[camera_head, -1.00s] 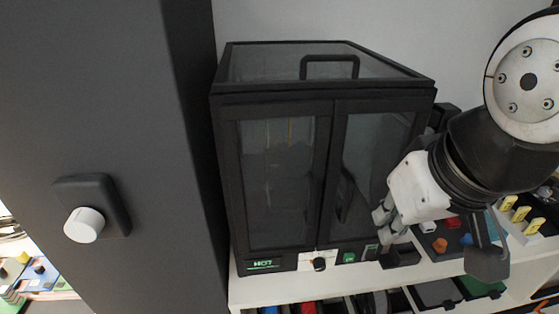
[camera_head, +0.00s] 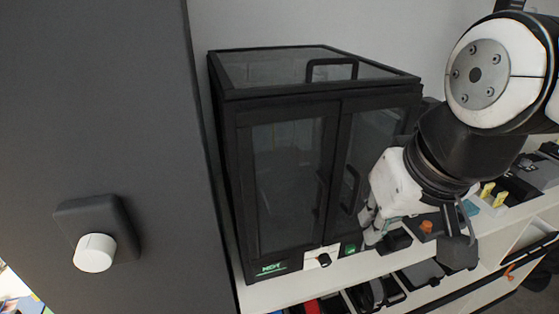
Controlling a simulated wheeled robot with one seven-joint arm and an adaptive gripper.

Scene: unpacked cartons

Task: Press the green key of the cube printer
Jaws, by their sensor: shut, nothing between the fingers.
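The cube printer (camera_head: 300,108) is a black enclosure with two glazed front doors and a glazed lid, standing on a white shelf. Its lower front edge carries a green-lit label (camera_head: 272,268), a dark knob on a white plate (camera_head: 323,260) and the small green key (camera_head: 350,249). My gripper (camera_head: 370,232) is shut and empty, with its fingers pointing down just right of the green key. I cannot tell whether the fingertips touch the printer's front. The front panel right of the key is hidden behind the fingers.
A dark grey panel with a white knob (camera_head: 95,253) fills the left side. The white shelf (camera_head: 262,293) runs below the printer, with dark items on the level beneath. A box with an orange knob (camera_head: 426,226) and yellow-topped parts (camera_head: 487,190) lie to the right.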

